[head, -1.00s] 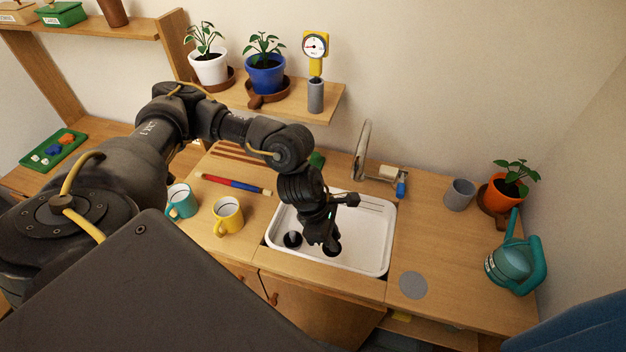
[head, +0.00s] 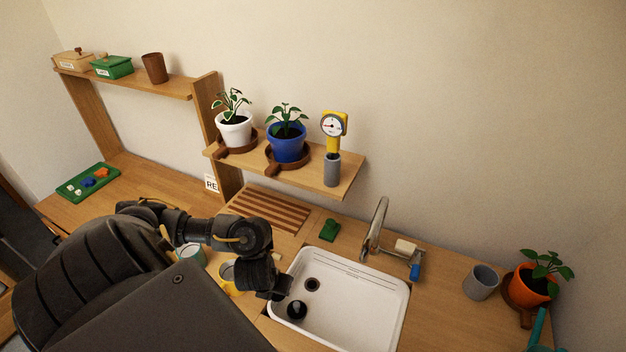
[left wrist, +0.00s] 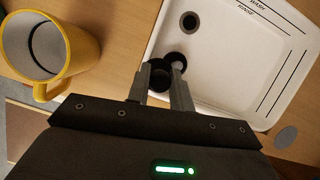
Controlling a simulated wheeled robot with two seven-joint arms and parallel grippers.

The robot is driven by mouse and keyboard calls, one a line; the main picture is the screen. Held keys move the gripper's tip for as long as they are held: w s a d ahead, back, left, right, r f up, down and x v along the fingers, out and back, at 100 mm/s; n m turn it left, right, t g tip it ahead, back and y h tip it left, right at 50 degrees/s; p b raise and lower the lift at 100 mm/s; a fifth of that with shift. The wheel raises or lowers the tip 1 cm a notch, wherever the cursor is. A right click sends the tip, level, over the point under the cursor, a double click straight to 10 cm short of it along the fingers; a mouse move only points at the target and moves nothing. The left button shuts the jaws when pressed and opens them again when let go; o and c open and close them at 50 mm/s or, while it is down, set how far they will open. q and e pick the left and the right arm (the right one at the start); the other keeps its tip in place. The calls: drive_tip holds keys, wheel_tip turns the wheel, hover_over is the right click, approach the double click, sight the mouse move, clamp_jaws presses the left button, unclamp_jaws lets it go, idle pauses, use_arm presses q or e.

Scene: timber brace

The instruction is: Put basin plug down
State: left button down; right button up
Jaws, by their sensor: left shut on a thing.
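The dark basin plug (left wrist: 160,79) is between the fingers of my left gripper (left wrist: 161,88) in the left wrist view, and the gripper is shut on it. In the head view the arm hangs over the left edge of the white sink (head: 365,300), with the fingertips largely hidden. A round drain hole (head: 312,284) shows in the sink floor. A second dark round shape (head: 296,310) lies nearer the front; I cannot tell whether it is the plug or an opening. My right gripper is not in view.
A yellow mug (left wrist: 42,50) stands just left of the sink, close to my left gripper. A tap (head: 375,228) rises behind the sink. A green sponge-like block (head: 330,231) and a grey cup (head: 481,283) stand on the counter. The sink's right side is clear.

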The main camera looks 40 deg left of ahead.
use_arm(q)
drive_tip(key=w+f+b, duration=0.1)
drive_tip(key=w+f, duration=0.2)
drive_tip(key=w, duration=0.1)
drive_tip(key=w+f+b, duration=0.2)
drive_tip(key=w+f, duration=0.1)
drive_tip(key=w, duration=0.2)
drive_tip(key=w+f+b, duration=0.1)
drive_tip(key=w+f, duration=0.2)
drive_tip(key=w, duration=0.1)
drive_tip(key=shift+w+d+f+b, duration=0.1)
drive_tip(key=shift+w+f+b, duration=0.05)
drive_tip(key=shift+w+b, duration=0.2)
drive_tip(key=shift+f, duration=0.25)
drive_tip(key=shift+w+f+b, duration=0.2)
drive_tip(key=shift+f+b, duration=0.55)
drive_tip(key=shift+f, duration=0.8)
drive_tip(key=c, duration=1.7)
unclamp_jaws()
drive_tip(key=shift+f, duration=0.15)
drive_tip(key=o, duration=0.5)
drive_tip(key=shift+c, duration=0.2)
